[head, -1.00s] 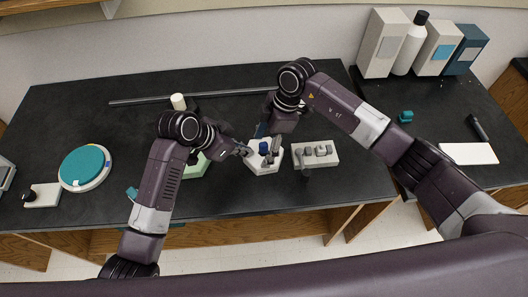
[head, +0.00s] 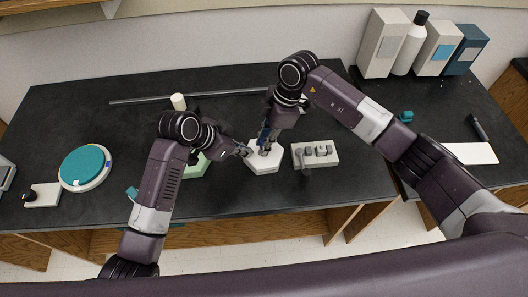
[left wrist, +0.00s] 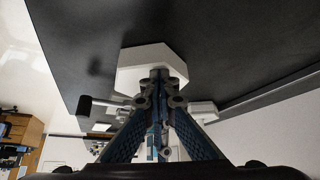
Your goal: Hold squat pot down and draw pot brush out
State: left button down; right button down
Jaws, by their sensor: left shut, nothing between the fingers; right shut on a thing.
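A white hexagonal block (head: 266,167) stands on the dark bench between my arms. It also shows in the left wrist view (left wrist: 140,68), behind my fingertips. My left gripper (head: 246,151) is shut and empty at the block's left side; its blue-grey fingers meet in the left wrist view (left wrist: 160,85). I cannot tell whether they touch anything. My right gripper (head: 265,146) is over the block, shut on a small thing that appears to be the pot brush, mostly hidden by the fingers. The squat pot cannot be made out apart from the block and the grippers.
A grey-white block with fittings (head: 327,153) stands just right of the hexagonal block. A pale green block (head: 196,168) is behind my left arm. A round teal-topped dish (head: 85,166) lies at left. A long dark bar (head: 150,100) lies along the back.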

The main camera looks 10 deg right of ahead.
pick_arm(q)
jog(key=shift+s+a+f, duration=0.1)
jog(key=shift+f, duration=0.1)
pick_arm(e)
jog(key=shift+r, duration=2.35)
jog(key=shift+r, duration=0.1)
